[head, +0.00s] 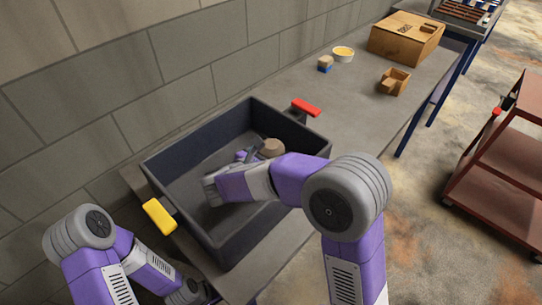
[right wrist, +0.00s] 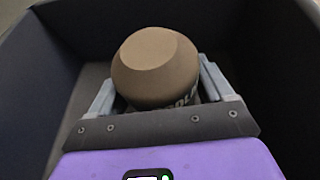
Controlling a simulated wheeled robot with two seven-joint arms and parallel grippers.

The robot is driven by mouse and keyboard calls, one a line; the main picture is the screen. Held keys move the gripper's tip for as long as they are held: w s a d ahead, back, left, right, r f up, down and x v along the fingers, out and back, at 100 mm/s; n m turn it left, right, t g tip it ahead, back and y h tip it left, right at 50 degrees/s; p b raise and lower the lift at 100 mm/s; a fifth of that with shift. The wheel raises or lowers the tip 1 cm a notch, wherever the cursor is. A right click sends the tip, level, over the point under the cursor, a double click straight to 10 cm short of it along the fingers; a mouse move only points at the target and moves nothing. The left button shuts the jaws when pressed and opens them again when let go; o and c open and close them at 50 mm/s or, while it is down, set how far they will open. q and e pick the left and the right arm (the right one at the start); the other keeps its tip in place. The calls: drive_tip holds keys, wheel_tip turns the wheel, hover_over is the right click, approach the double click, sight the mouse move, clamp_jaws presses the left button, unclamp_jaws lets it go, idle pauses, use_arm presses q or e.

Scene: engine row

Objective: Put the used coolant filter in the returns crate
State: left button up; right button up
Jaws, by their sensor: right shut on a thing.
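The used coolant filter (right wrist: 155,65) is a brown, rounded canister with a flat facet and part of a dark printed label showing. My right gripper (right wrist: 158,100) is shut on it, with one grey finger on each side. In the head view the filter (head: 271,147) is inside the outline of a large dark grey crate (head: 183,155), which I take as the returns crate. My right arm reaches over the crate's near right wall. Dark crate walls surround the filter in the right wrist view. Whether the filter touches the crate floor cannot be told. My left gripper is out of view.
A red cart (head: 505,165) stands right.

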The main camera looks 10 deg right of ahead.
drive_tip(key=o, duration=1.3)
drive_tip(key=shift+f, duration=0.1)
drive_tip(key=shift+a+r, duration=0.1)
drive_tip(key=shift+r, duration=0.15)
drive_tip(key=p+v, duration=0.3)
drive_tip(key=v, duration=0.8)
drive_tip(key=shift+s+a+r, duration=0.15)
drive_tip(key=shift+s+a, duration=0.15)
